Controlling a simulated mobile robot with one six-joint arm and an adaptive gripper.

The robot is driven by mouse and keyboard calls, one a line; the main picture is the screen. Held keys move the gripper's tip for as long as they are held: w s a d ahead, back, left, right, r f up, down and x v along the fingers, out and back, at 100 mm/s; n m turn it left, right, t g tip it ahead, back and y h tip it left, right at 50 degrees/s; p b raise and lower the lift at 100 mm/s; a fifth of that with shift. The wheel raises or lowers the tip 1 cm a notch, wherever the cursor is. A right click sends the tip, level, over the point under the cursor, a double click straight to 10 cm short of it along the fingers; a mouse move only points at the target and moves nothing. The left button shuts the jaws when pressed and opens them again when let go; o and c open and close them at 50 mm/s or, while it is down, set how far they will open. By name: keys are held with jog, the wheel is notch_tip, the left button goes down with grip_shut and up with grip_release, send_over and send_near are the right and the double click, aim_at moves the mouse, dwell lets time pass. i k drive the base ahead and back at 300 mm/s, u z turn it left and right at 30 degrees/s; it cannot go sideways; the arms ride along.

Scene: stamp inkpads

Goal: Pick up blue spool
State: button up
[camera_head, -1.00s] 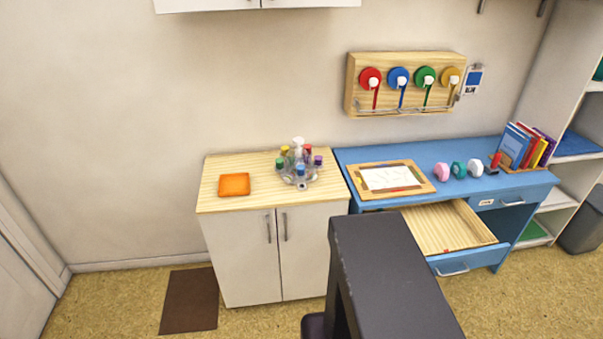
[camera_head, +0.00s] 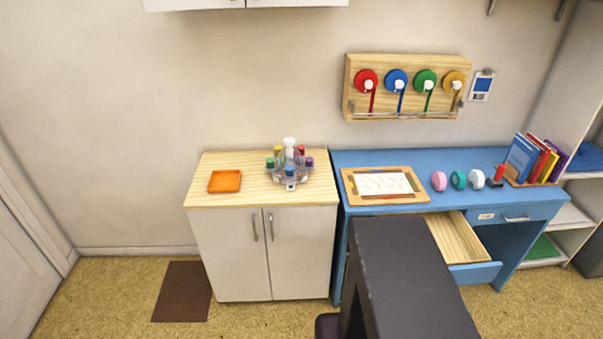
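The blue spool (camera_head: 396,80) hangs on a wooden wall rack (camera_head: 358,63), between a red spool (camera_head: 366,80) and a green spool (camera_head: 425,83). A blue ribbon hangs down from it, with a white piece at its centre. A yellow spool (camera_head: 455,86) is at the rack's right end. My dark arm rises at the bottom centre, in front of the blue desk. My gripper is not in view.
The blue desk (camera_head: 430,160) stands below the rack, its drawer (camera_head: 456,238) pulled open. A framed board (camera_head: 352,193), tape rolls and books (camera_head: 535,160) are on it. A cabinet (camera_head: 235,255) at left bears an orange tray (camera_head: 225,181) and a bottle carousel (camera_head: 290,172).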

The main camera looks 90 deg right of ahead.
aim_at(289, 168)
jog(key=z, duration=0.05)
jog(key=k, duration=2.45)
jog(key=z, duration=1.55)
jog(key=i, duration=0.65)
jog(key=u, duration=0.2)
